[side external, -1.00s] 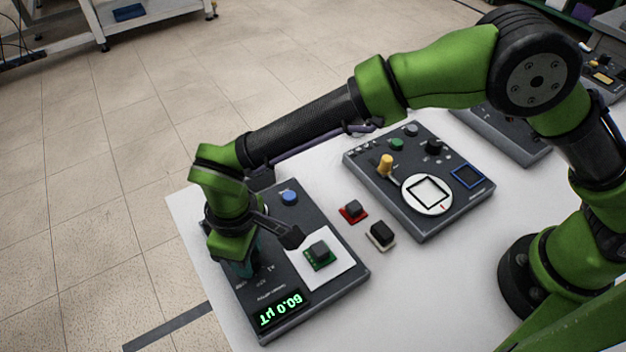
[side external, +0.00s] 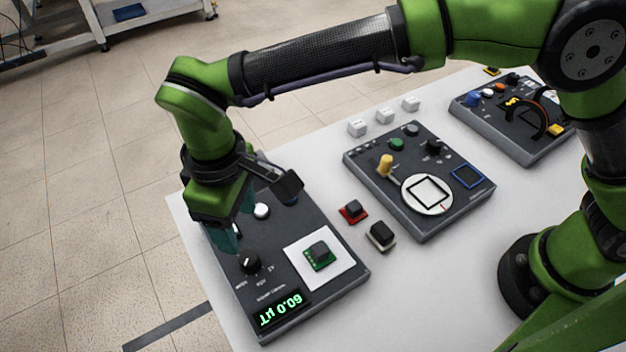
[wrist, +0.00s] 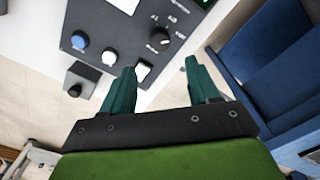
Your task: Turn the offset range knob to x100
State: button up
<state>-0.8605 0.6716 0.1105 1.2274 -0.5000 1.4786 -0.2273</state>
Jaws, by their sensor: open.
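A black knob (side external: 249,261) with printed marks around it sits on the near grey console (side external: 320,300); I take it for the range knob. In the wrist view this knob (wrist: 159,39) lies ahead of my fingertips, with a pale pointer line. Its marks are too small to read surely, so I cannot tell its setting. My gripper (side external: 233,216) is open and empty, raised above the console and apart from the knob. In the wrist view its teal fingers (wrist: 160,66) are spread. The console's green display (side external: 281,310) reads 60.0 µT, upside down.
A white round knob (side external: 261,210) stands near my fingers. A blue knob (wrist: 80,40) and white switch (wrist: 143,71) show in the wrist view. A green chip board (side external: 320,255) sits on a white pad. Red (side external: 353,211) and beige (side external: 380,236) blocks lie between consoles.

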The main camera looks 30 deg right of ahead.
notch_tip(320, 180, up, 7)
jog(key=shift+f, duration=0.15)
jog(key=s+d+r+m+t, duration=0.1)
jog(key=d+m, duration=0.3)
jog(key=d, duration=0.8)
jog(key=s+d+r+m+t+y, duration=0.1)
jog(key=s+d+m+t, duration=0.2)
jog(key=d, duration=1)
jog(key=s+d+r+m+t+y, duration=0.1)
jog(key=d+m, duration=0.4)
jog(key=d, duration=0.8)
jog(key=shift+s+r+m+t, duration=0.4)
jog(key=shift+s+r+t, duration=0.05)
jog(key=shift+s+t, duration=0.7)
